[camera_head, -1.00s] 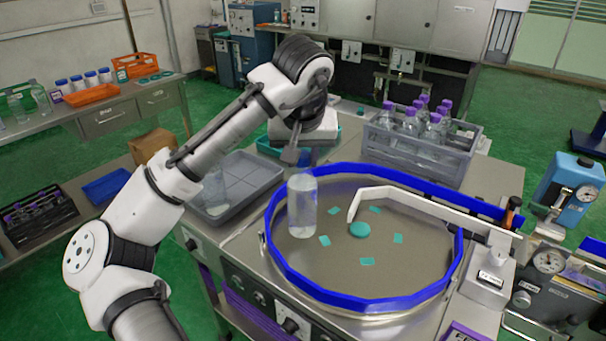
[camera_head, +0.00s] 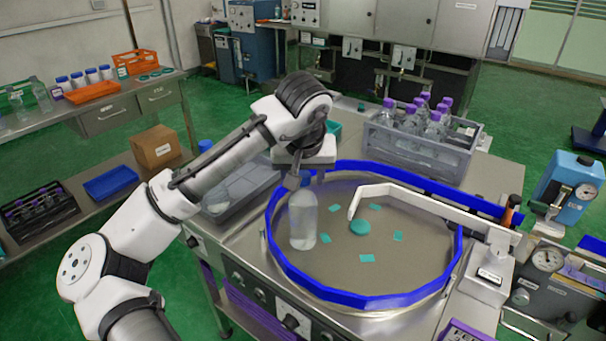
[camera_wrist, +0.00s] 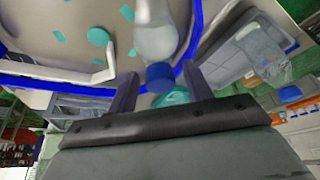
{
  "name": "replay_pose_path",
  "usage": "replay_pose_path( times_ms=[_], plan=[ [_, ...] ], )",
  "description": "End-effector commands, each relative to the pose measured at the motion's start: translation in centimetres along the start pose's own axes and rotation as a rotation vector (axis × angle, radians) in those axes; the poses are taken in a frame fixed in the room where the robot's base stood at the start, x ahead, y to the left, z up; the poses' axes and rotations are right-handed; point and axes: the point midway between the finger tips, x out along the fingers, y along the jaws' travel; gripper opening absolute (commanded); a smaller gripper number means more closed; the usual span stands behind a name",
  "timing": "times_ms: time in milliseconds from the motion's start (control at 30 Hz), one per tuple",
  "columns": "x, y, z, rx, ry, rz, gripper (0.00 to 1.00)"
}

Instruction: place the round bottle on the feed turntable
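The round bottle (camera_head: 303,220) is clear and stands upright on the left part of the feed turntable (camera_head: 350,281), a metal disc inside a blue rim. My gripper (camera_head: 306,180) is at the bottle's top. In the wrist view my gripper (camera_wrist: 160,85) has its two fingers apart, with the blue cap (camera_wrist: 160,76) between them and a gap on each side. The bottle's body also shows in the wrist view (camera_wrist: 156,38). In the head view the cap is hidden behind my gripper.
A white guide arm (camera_head: 430,205) reaches over the turntable to a teal disc (camera_head: 360,227); several teal patches lie around. A grey crate (camera_head: 420,157) of purple-capped bottles stands behind. A grey tray (camera_head: 240,205) at the left holds a clear blue-capped bottle (camera_wrist: 268,72).

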Motion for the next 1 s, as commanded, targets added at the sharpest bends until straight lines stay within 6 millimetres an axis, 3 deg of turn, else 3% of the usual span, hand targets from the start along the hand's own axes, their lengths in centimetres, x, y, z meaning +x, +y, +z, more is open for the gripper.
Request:
replay_pose_path(
  times_ms=[367,467,800,1000],
  plan=[
    [-0.6,0.0,-0.1,0.000,0.001,0.000,0.51],
    [-2.0,0.1,-0.1,0.001,0.003,0.000,0.51],
    [-9.3,0.1,-0.1,0.001,0.003,-0.001,0.51],
    [-11.7,0.0,-0.1,-0.001,0.001,-0.002,0.51]
  ],
)
